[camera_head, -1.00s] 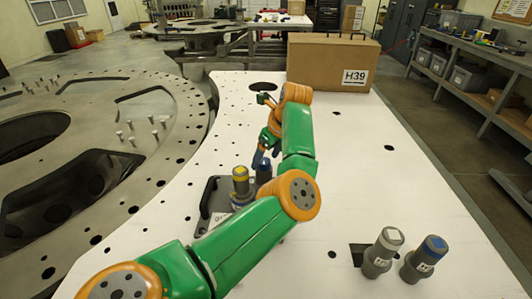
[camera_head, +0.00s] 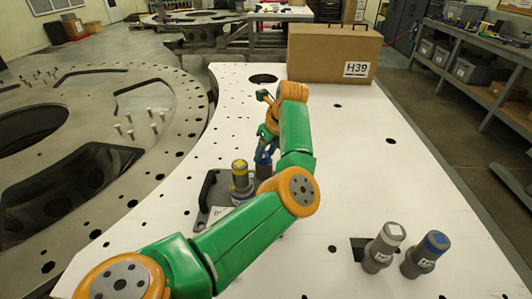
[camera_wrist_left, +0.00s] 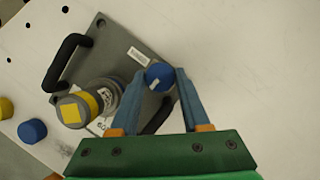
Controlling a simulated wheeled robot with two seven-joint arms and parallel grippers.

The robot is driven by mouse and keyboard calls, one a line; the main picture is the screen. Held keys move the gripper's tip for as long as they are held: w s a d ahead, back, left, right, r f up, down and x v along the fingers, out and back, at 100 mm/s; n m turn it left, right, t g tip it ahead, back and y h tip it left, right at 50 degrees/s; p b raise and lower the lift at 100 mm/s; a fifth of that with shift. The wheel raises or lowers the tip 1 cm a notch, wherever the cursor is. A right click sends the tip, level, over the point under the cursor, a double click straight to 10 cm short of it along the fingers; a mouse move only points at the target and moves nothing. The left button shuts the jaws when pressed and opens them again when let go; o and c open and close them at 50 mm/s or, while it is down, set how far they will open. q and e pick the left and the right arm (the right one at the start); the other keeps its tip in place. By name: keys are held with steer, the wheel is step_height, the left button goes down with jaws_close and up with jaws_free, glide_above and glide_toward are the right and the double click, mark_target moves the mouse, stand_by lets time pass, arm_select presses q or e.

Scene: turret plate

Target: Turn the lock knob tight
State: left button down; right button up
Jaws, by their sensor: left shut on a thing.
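A dark grey plate (camera_wrist_left: 127,47) with black handles lies on the white table; it also shows in the head view (camera_head: 202,218). On it stands a grey cylinder with a yellow band (camera_wrist_left: 82,108), also in the head view (camera_head: 241,180). Beside it is the blue-topped knob (camera_wrist_left: 159,77) with a white mark on its top. My left gripper (camera_wrist_left: 160,80) is shut on the blue knob, one blue finger on each side. In the head view the left gripper (camera_head: 265,158) is partly hidden by my arm, and the knob is mostly covered. My right gripper is not in view.
Two loose grey cylinders, one white-topped (camera_head: 382,248) and one blue-topped (camera_head: 425,255), stand at the table's front right. A cardboard box marked H39 (camera_head: 315,55) stands at the back. A large metal ring (camera_head: 183,110) is at the left. The table's right middle is clear.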

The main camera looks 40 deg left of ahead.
arm_select(q)
steer(key=m+t+b, duration=0.1)
steer(key=m+b, duration=0.2)
steer(key=b, duration=0.1)
steer(key=m+t+h+b, duration=0.1)
steer(key=m+b, duration=0.3)
steer(key=shift+s+a+f+m+t, duration=0.2)
steer(key=shift+m+t, duration=0.1)
steer(key=shift+t, duration=0.1)
steer(key=shift+m+h+b, duration=0.4)
steer(key=shift+m+b, duration=0.2)
steer(key=shift+m, duration=0.3)
steer(key=m+b, duration=0.1)
steer(key=m+t+h+b, duration=0.1)
steer(key=m, duration=0.1)
steer(key=shift+s+a+r+m, duration=0.1)
steer(key=shift+r+m, duration=0.05)
steer(key=shift+m, duration=0.15)
steer(key=shift+r+m+h, duration=0.1)
steer(key=shift+m+h, duration=0.5)
steer(key=shift+m, duration=0.5)
steer(key=shift+a+m+h, duration=0.1)
steer(key=shift+m+h, duration=0.3)
steer(key=shift+m, duration=0.6)
steer(key=shift+c, duration=1.8)
jaws_free()
